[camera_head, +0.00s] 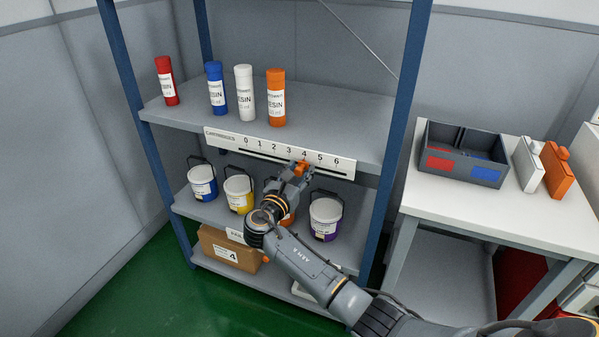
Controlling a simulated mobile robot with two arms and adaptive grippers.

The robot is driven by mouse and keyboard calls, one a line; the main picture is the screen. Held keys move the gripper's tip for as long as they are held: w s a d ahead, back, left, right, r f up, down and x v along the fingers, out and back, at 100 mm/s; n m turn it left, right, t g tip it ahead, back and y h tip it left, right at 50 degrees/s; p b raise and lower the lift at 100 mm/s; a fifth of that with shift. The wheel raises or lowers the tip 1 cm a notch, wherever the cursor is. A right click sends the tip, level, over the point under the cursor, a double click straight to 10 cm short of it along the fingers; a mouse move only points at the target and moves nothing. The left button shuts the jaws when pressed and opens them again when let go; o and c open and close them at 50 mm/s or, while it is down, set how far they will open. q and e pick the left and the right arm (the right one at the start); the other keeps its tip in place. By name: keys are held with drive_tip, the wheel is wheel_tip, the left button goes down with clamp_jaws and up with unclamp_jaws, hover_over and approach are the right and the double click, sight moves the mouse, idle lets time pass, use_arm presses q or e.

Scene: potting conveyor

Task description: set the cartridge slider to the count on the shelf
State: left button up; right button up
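Several cartridges stand upright in a row on the upper shelf: red (166,81), blue (216,89), white (245,93) and orange (276,98). A white scale strip (228,139) marked 0 to 6 runs along the shelf's front edge. Its orange slider (301,167) sits just below the mark 4. My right gripper (300,172) is at the slider, with its fingertips about it. Whether the fingers press on it cannot be seen. My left gripper is not in view.
Paint-like buckets, including blue (203,183), yellow (238,194) and purple (325,218), stand on the shelf below, partly behind my arm. A cardboard box (229,252) is lower. At right, a white table (440,205) holds a divided grey bin (462,153).

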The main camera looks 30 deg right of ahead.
drive_tip(key=shift+s+a, duration=0.15)
drive_tip(key=v, duration=1.1)
drive_tip(key=shift+s+a, duration=0.2)
